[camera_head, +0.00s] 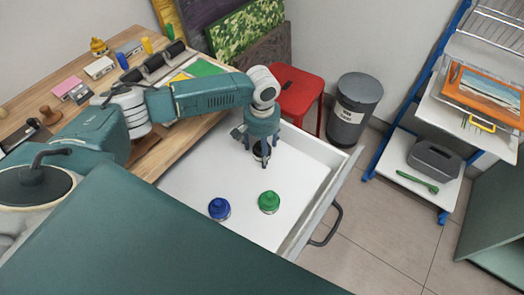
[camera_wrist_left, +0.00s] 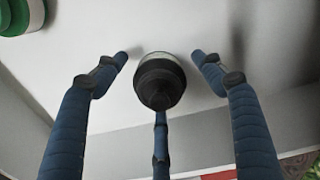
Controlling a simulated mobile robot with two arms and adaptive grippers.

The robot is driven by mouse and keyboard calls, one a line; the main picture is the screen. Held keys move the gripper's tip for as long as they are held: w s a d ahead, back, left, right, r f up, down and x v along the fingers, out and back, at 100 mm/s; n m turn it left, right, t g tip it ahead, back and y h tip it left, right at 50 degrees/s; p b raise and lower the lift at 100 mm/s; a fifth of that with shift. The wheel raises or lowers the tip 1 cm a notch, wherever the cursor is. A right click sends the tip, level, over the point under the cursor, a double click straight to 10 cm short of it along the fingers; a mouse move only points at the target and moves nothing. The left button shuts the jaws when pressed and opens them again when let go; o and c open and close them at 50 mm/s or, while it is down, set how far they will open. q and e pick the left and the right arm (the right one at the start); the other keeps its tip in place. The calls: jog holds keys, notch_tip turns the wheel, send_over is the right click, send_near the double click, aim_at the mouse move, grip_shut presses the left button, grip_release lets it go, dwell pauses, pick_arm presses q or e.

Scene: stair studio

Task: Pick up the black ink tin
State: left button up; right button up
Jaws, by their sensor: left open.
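The black ink tin (camera_wrist_left: 160,82) has a black domed top and a pale body, and stands in the open white drawer. In the head view the tin (camera_head: 261,151) is partly hidden by my fingers. My left gripper (camera_head: 257,158) points down over it. In the left wrist view its three blue fingers (camera_wrist_left: 160,62) are spread open around the tin, with visible gaps on the left and right sides. The lower finger overlaps the tin's outline, so I cannot tell whether it touches. My right gripper is not in view.
A green tin (camera_head: 269,202) and a blue tin (camera_head: 219,208) stand nearer in the drawer (camera_head: 185,183). The drawer walls rise close behind the black tin. A wooden worktop (camera_head: 160,150) with several tools lies left. A red stool (camera_head: 297,88) and a grey bin (camera_head: 355,105) stand beyond.

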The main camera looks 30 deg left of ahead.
pick_arm(q)
jog(key=shift+c, duration=0.2)
jog(key=shift+r, duration=0.1)
jog(key=c, duration=1.5)
